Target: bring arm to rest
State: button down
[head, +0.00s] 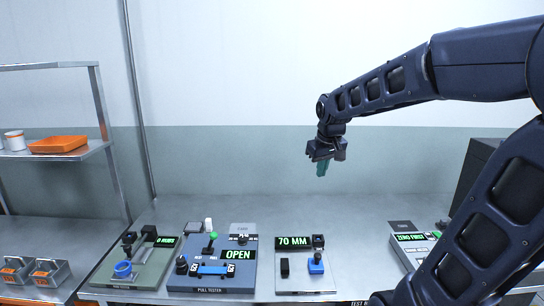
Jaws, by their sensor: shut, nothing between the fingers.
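My gripper (321,169) hangs in the air above the back of the metal bench (350,215), with its teal fingers pointing down. It is shut and holds nothing. My dark blue arm reaches in from the right side of the picture, bent down at the wrist. The gripper is well clear of the devices on the bench and touches nothing.
On the bench stand a pull tester (240,284) showing OPEN, a rub device (160,258), a 70 MM gauge (292,268) and a ZERO FIRST unit (409,250). At left are a shelf with an orange tray (58,145) and metal bins (50,271).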

jog(key=s+d+f+m+t, duration=0.1)
jog(key=s+d+m, duration=0.3)
jog(key=s+d, duration=0.8)
jog(key=shift+s+d+f+m+h, duration=0.3)
jog(key=shift+s+f+m, duration=0.1)
jog(key=shift+s+f, duration=0.2)
